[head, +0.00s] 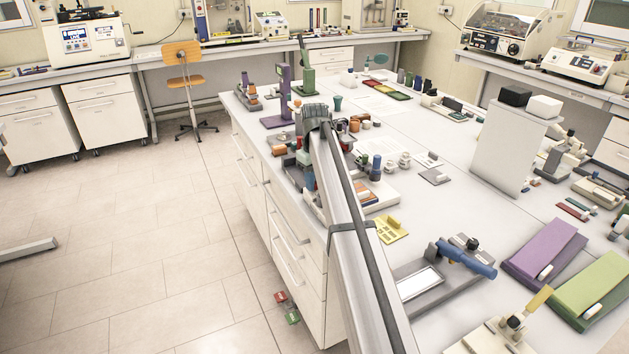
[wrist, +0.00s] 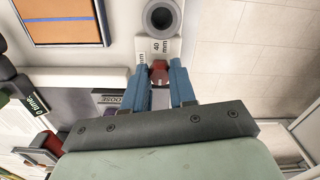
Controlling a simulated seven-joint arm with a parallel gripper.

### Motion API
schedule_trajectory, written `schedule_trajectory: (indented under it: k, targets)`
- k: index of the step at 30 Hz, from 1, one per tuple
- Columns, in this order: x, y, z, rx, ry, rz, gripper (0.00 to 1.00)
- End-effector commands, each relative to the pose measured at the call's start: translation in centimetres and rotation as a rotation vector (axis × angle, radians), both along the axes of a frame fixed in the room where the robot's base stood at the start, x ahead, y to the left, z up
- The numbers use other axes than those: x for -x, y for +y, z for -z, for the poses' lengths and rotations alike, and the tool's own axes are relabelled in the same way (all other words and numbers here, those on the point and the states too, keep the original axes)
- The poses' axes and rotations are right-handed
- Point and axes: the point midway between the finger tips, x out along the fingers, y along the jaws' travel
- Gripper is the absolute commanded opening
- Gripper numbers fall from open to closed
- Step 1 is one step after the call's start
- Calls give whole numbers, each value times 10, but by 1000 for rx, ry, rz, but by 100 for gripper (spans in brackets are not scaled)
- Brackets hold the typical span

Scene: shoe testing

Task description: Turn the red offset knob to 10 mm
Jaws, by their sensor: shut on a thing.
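In the wrist view, the red knob (wrist: 158,74) is between the blue fingertips of my gripper (wrist: 160,68). The gripper is shut on it. A white label reading "40 mm" (wrist: 160,46) is just beyond the knob, and a second label ending in "mm" is partly cut off to its left. No 10 mm mark can be read, and the knob's pointer direction cannot be told. In the head view, my arm covers the gripper and the knob at the left edge of the bench.
A grey ring-shaped part (wrist: 161,16) stands beyond the labels. An orange panel in a dark frame (wrist: 62,22) is at upper left. In the head view, the white bench (head: 455,195) holds several devices, including a blue-handled one (head: 467,259) right of my arm. The floor at left is open.

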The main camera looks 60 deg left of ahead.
Motion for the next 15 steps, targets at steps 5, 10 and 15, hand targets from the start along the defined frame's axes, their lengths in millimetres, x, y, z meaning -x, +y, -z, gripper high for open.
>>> schedule_trajectory:
  k: [5,10,15]
  targets:
    - [0,0,0,-1,0,0,31]
    - [0,0,0,0,0,0,36]
    - [0,0,-2,0,0,1,36]
